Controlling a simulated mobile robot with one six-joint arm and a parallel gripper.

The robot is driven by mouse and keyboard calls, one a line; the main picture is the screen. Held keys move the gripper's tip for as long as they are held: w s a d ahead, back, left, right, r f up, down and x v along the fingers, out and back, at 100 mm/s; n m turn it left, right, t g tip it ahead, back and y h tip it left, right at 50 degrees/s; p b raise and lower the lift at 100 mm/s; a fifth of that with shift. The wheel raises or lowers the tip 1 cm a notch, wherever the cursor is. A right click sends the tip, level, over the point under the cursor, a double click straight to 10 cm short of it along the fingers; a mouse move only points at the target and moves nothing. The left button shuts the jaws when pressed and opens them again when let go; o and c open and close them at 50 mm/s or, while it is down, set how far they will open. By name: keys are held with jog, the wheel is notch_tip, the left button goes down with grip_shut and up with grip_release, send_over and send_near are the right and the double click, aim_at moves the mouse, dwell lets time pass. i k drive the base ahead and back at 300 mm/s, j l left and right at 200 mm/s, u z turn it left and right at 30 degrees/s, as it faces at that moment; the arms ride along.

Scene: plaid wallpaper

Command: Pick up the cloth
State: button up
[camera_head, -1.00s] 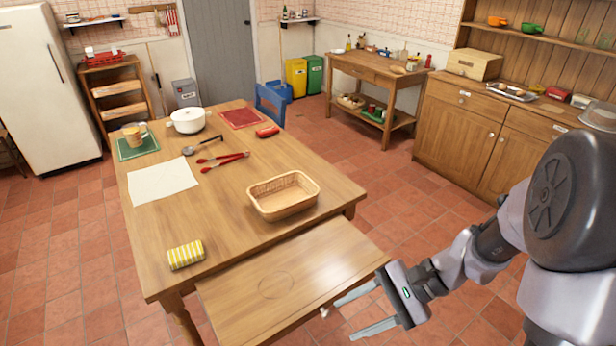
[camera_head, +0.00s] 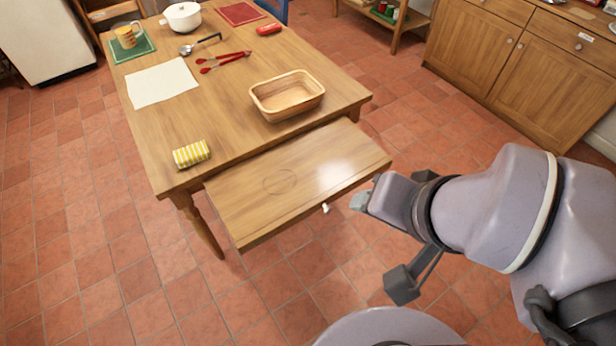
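A yellow-and-white striped folded cloth (camera_head: 191,154) lies near the front left corner of the wooden table (camera_head: 225,105). A flat, pale sheet (camera_head: 161,83), of cloth or paper, lies farther back on the left side of the table. The end of my arm, with my gripper (camera_head: 378,243), is right of the table's pulled-out board, well apart from both. The fingers are seen at a poor angle, partly masked by my own arm, so their opening is unclear. I see nothing held.
A pull-out board (camera_head: 235,208) with a white knob (camera_head: 325,208) juts from the table's front. A wicker basket (camera_head: 287,95), red tongs (camera_head: 225,62), a ladle (camera_head: 200,44), a white pot (camera_head: 182,17) and a mug (camera_head: 126,37) stand or lie on the table. The floor in front is clear.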

aim_at(186, 157)
jog(key=u, duration=1.25)
